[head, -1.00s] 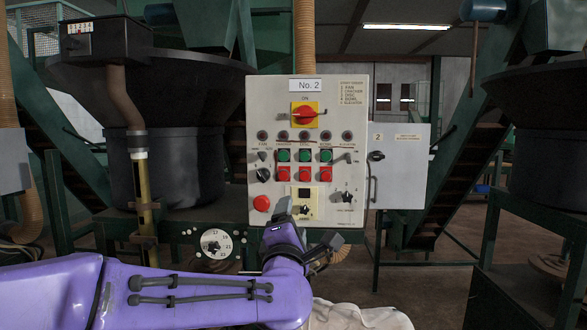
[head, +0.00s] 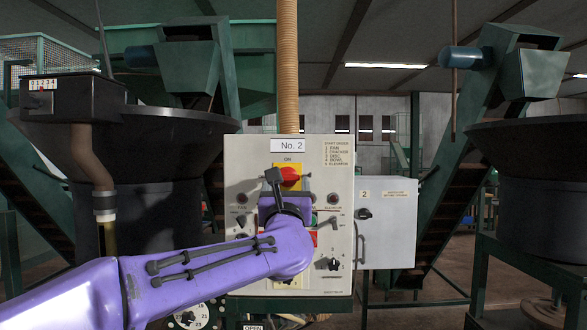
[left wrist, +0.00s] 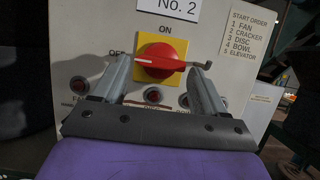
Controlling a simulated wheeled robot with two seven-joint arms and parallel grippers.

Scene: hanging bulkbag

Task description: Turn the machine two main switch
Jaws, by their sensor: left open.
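The main switch is a red rotary knob on a yellow plate, high on the panel marked No. 2. In the head view the knob (head: 289,176) shows just above my left gripper (head: 275,182), which covers part of the plate. In the left wrist view the red knob (left wrist: 160,60) sits between the two fingers of my left gripper (left wrist: 160,75), on the yellow plate (left wrist: 160,40). Its white pointer line lies roughly level, towards OFF at the left. The fingers are open, one on each side. I cannot tell whether they touch the knob. My right gripper is not in view.
The control panel (head: 240,160) carries lamps, buttons and small knobs, partly hidden by my left arm. A grey box (head: 388,235) marked 2 stands at its right. Dark bowls and green frames stand on both sides. A corrugated hose (head: 288,65) rises behind the panel.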

